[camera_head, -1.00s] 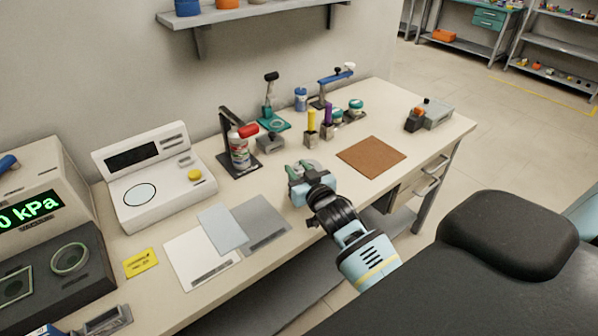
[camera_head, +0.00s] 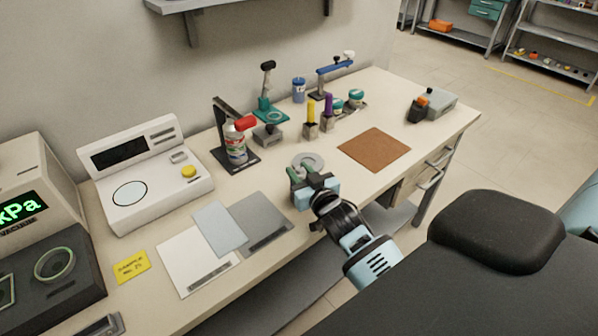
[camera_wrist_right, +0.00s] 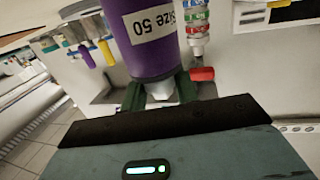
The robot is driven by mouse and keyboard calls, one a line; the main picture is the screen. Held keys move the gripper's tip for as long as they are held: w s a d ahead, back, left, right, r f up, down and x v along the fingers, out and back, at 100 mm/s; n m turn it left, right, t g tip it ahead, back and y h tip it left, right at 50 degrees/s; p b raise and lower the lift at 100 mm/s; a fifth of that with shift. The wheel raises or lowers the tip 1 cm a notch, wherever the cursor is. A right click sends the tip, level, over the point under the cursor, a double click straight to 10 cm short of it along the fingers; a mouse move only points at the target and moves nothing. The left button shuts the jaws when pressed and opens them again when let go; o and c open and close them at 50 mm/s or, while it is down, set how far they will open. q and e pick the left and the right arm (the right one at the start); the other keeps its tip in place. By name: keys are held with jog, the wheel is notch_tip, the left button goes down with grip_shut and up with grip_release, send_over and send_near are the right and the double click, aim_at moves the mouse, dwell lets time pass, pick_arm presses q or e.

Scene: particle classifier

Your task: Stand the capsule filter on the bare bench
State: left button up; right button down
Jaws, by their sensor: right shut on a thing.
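My right gripper (camera_head: 302,173) is over the front part of the bench, its green fingers pointing away from me. In the right wrist view the fingers (camera_wrist_right: 170,92) are shut on the pale neck of a purple cylinder labelled "Size 50", which I take for the capsule filter (camera_wrist_right: 150,40). In the head view my gripper hides the purple body, so I cannot tell whether it touches the bench. A pale grey disc (camera_head: 309,160) shows just beyond the fingertips; how it relates to the filter is unclear. My left gripper is out of view.
A brown mat (camera_head: 374,149) lies right of the gripper; grey and white sheets (camera_head: 262,224) lie to its left. Bare bench (camera_head: 335,180) shows between gripper and mat.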

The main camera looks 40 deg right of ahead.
jog(key=c, duration=1.4)
grip_release()
jog(key=o, duration=0.3)
jog(key=shift+o, duration=0.2)
jog(key=shift+r, duration=0.1)
jog(key=s+a, duration=0.1)
jog(key=s, duration=1.1)
jog(key=shift+a+r, duration=0.25)
jog(key=shift+r, duration=0.1)
jog(key=s+a+f+n+g+y, duration=0.1)
jog(key=s+a+f+g+y, duration=0.1)
jog(key=s+a+f+g, duration=0.2)
jog(key=s+a+f+n+g+y, duration=0.2)
jog(key=s+a+f+g, duration=0.3)
jog(key=s+f, duration=1.5)
jog(key=s+a, duration=0.4)
jog(key=s, duration=0.1)
jog(key=shift+a, duration=0.35)
jog(key=shift+f, duration=0.1)
